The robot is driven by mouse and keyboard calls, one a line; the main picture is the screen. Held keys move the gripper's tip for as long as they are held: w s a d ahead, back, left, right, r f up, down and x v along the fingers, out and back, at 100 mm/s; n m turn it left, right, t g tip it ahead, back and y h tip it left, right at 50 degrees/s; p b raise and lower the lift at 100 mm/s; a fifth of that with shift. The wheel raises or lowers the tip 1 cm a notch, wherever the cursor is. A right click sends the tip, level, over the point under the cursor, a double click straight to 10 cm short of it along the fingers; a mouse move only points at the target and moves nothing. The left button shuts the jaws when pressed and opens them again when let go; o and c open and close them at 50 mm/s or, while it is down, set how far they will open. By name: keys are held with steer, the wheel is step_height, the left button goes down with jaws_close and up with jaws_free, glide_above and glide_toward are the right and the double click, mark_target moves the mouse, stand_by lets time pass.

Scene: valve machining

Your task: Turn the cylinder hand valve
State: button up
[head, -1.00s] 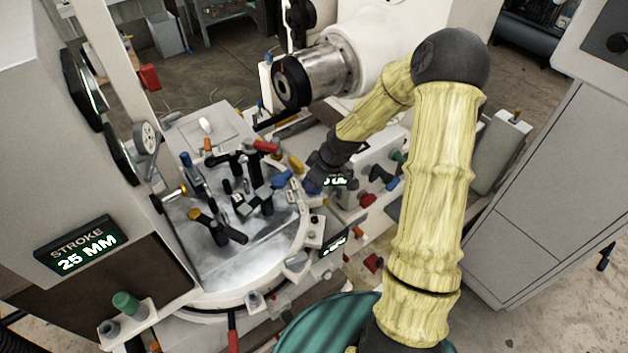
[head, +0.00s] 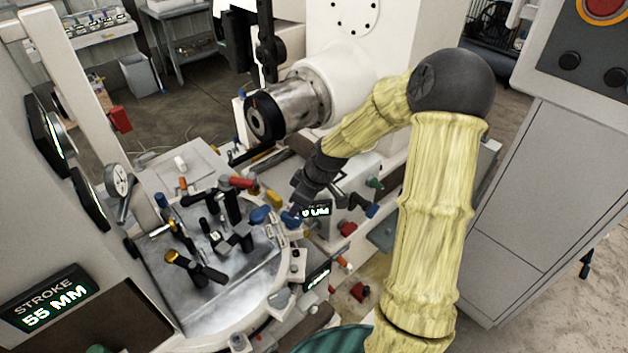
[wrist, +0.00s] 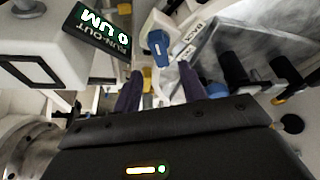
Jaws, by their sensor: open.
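My gripper (wrist: 160,92) reaches down between the fixture plate and the machine front, its two dark purple fingers apart with nothing clearly held. In the head view my gripper (head: 285,217) is small and partly lost among blue parts. A blue lever-like knob (wrist: 158,42) on a white block lies just beyond the fingertips in the wrist view; I cannot tell for sure that it is the cylinder hand valve. A yellow part (wrist: 147,79) shows between the fingers, farther off. In the head view a blue handle (head: 259,214) sits at the plate's edge beside the gripper.
A run-out display (wrist: 97,28) reading 0 UM stands close left of the fingers. The metal fixture plate (head: 225,290) carries several clamps and handles. The spindle chuck (head: 270,115) is above and behind. A stroke display (head: 50,300) reads 55 MM.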

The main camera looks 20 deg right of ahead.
steer(key=v, duration=1.1)
steer(key=shift+r, duration=0.2)
steer(key=shift+s, duration=0.15)
steer(key=s+a+f+m+h, duration=0.1)
steer(key=s+a+f+m, duration=0.1)
steer(key=s+m, duration=0.2)
steer(key=s+a+f+m+h, duration=0.2)
steer(key=s+m, duration=0.3)
steer(key=s, duration=0.5)
steer(key=shift+s+a, duration=0.2)
steer(key=shift+a, duration=0.15)
steer(key=shift+c, duration=0.6)
stand_by(2.2)
